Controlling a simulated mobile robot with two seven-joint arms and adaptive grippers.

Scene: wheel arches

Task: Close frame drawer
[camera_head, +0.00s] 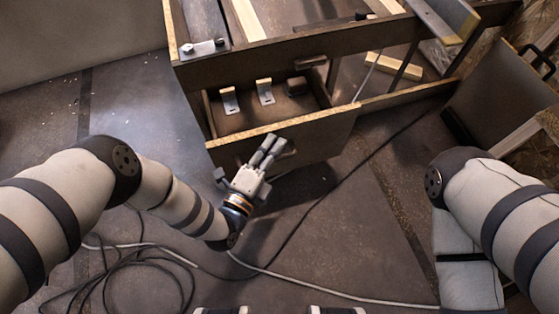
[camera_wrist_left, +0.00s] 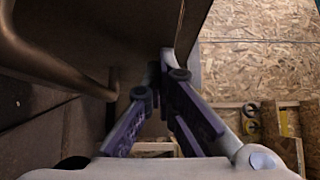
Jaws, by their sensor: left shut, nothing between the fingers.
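The wooden frame (camera_head: 285,62) stands at the top of the head view. Its drawer (camera_head: 322,136) sticks out toward me, open, with its front panel facing me. Two metal brackets (camera_head: 264,92) and a dark block (camera_head: 296,86) lie inside. My left gripper (camera_head: 273,143) is shut and empty, at the drawer's front panel; whether it touches the panel I cannot tell. In the left wrist view the gripper's fingertips (camera_wrist_left: 165,72) are together beside a large dark panel (camera_wrist_left: 110,30). My right arm shows at the right, but its gripper is not in view.
A black cable (camera_head: 335,185) and a pale cable (camera_head: 300,284) run over the floor, with loops at lower left. A tool (camera_head: 203,47) lies on the frame's top left. A panel with a black handle (camera_head: 510,85) stands at right. Floor before the drawer is otherwise open.

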